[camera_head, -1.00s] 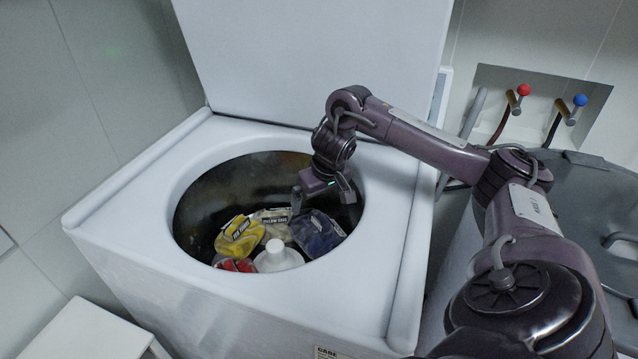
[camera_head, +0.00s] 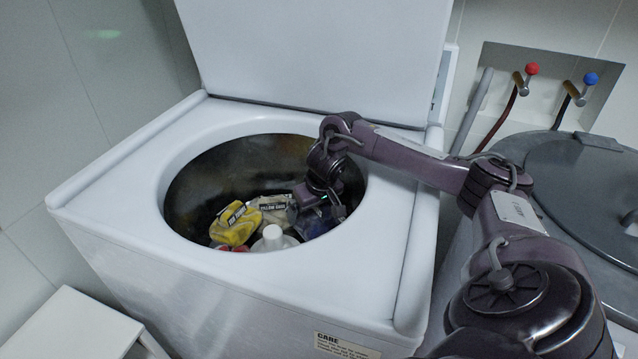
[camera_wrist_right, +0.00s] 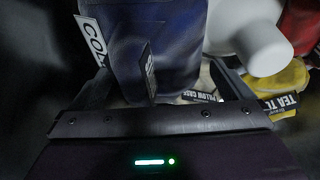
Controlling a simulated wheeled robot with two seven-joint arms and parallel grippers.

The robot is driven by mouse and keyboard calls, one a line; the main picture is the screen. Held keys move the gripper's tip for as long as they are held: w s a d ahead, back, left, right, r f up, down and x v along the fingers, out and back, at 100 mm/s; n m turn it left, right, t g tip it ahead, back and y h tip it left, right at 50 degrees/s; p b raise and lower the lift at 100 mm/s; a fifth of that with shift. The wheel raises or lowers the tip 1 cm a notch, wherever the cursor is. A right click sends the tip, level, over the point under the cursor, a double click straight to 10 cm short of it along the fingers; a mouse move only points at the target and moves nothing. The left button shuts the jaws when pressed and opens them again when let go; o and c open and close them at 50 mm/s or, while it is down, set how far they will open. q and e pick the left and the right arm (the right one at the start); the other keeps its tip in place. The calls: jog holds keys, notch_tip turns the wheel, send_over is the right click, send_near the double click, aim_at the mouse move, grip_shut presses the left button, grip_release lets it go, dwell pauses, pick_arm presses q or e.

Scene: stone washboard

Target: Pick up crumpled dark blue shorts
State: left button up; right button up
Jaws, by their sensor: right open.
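The dark blue shorts (camera_head: 316,223) lie crumpled at the right side inside the round drum of the washing machine, partly hidden by my right gripper. In the right wrist view the blue cloth (camera_wrist_right: 165,50) fills the space ahead of and between the fingers, with a white label at its left edge. My right gripper (camera_head: 318,212) is down in the drum, over the shorts. It is open, and its two fingers (camera_wrist_right: 165,90) stand on either side of the cloth; I cannot tell whether they touch it. My left gripper is not in view.
The drum also holds a yellow towel (camera_head: 234,224), a pale pillow case (camera_head: 272,208), a red cloth (camera_head: 222,247) and the white agitator (camera_head: 273,238). The white machine rim (camera_head: 130,170) surrounds the opening, with the raised lid (camera_head: 310,50) behind. A white stool (camera_head: 70,330) stands at lower left.

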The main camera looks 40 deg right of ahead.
jog(key=c, duration=1.2)
